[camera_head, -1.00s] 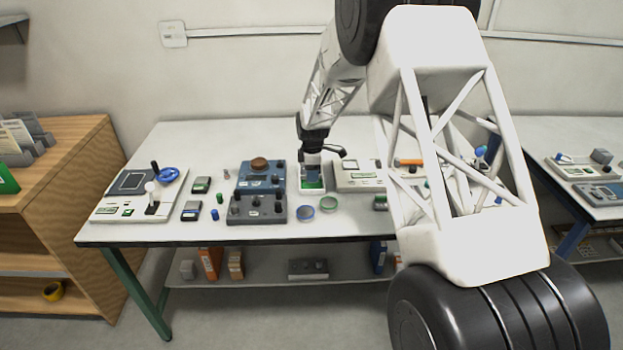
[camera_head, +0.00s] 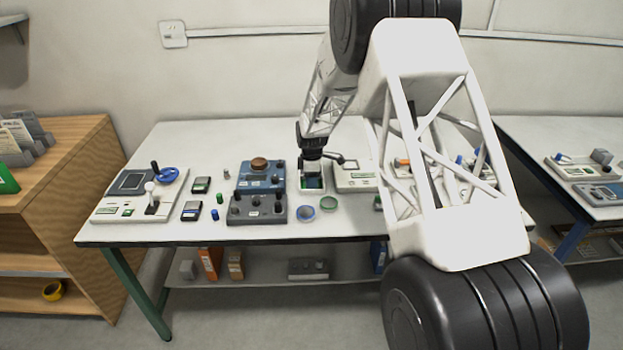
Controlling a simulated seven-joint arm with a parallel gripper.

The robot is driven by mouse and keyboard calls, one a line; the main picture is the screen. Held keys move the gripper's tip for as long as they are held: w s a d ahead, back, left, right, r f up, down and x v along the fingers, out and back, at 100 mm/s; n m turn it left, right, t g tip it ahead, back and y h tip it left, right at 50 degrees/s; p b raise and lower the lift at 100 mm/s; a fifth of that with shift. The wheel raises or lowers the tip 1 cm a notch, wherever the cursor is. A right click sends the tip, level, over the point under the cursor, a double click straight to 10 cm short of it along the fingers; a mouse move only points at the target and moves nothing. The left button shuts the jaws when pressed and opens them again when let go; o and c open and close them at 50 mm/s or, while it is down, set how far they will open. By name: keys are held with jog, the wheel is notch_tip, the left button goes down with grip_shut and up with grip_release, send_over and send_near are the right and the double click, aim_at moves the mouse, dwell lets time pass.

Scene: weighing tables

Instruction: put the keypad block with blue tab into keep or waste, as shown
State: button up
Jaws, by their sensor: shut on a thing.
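My gripper (camera_head: 312,170) is at a small white tray (camera_head: 312,190) with a dark green inside, in the middle of the table. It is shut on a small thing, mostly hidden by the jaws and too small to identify. Two small dark blocks lie left of the blue and grey devices: one block with a bluish strip (camera_head: 191,211) nearer the front, and one block (camera_head: 201,185) behind it. I cannot make out any keep or waste label.
A grey device (camera_head: 257,210) and a blue device (camera_head: 262,178) stand close left of the tray. My arm hides the table's right part.

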jog(key=shift+f, duration=0.15)
jog(key=o, duration=0.7)
jog(key=shift+r, duration=6.15)
